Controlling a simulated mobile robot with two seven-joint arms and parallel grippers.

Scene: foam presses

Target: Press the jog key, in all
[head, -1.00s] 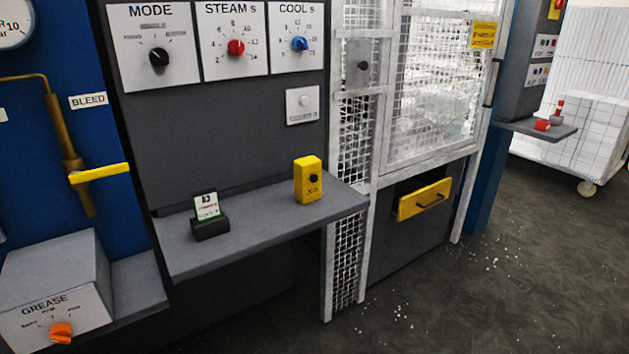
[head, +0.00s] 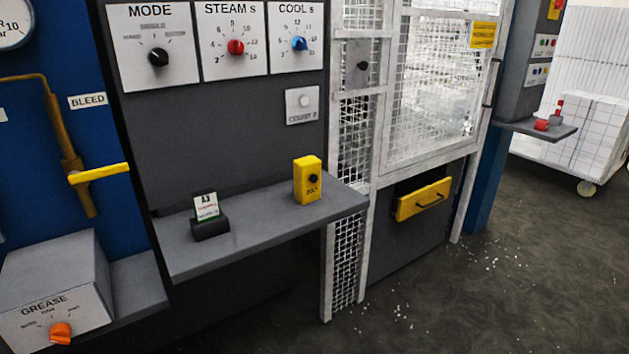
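A small yellow box (head: 307,180) stands upright on the grey shelf (head: 260,231), near its right end. It has a round black button or knob on its front and a short dark label below, too blurred to read surely; no other thing in view looks more like the jog key. A black holder (head: 210,228) with a small printed card (head: 206,206) stands to its left on the same shelf. Neither of my grippers is in view, and nothing touches the yellow box.
Above the shelf are the MODE knob (head: 158,56), red STEAM knob (head: 235,47), blue COOL knob (head: 299,43) and a pale button (head: 304,101). A white mesh guard (head: 383,92) and yellow-fronted drawer (head: 424,200) stand right. A GREASE box (head: 60,285) stands left. The right floor is mostly clear.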

